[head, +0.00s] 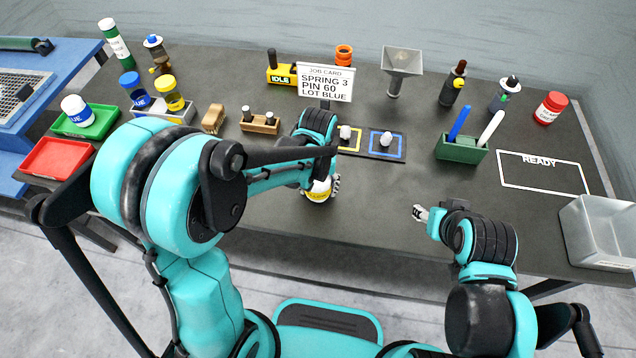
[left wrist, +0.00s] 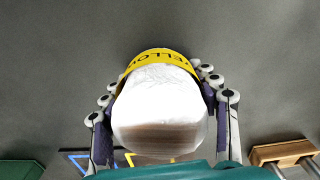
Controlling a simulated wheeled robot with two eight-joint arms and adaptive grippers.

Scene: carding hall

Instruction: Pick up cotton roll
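A white cotton roll with a yellow band lettered "YELLOW" (head: 319,190) is at my left gripper (head: 322,187) near the table's front edge. In the left wrist view the roll (left wrist: 160,105) fills the space between the fingers of the left gripper (left wrist: 163,112), with finger pads close against both sides. The gripper looks shut on it. Whether the roll's base touches the table is hidden.
A job card (head: 325,82) reads SPRING 3, PIN 60, LOT BLUE. Yellow and blue framed squares (head: 386,156) lie behind my left gripper. A green holder (head: 460,150) with pens, a READY outline (head: 541,184) and a clear bin (head: 585,232) are at right. A red tray (head: 58,157) is at left.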

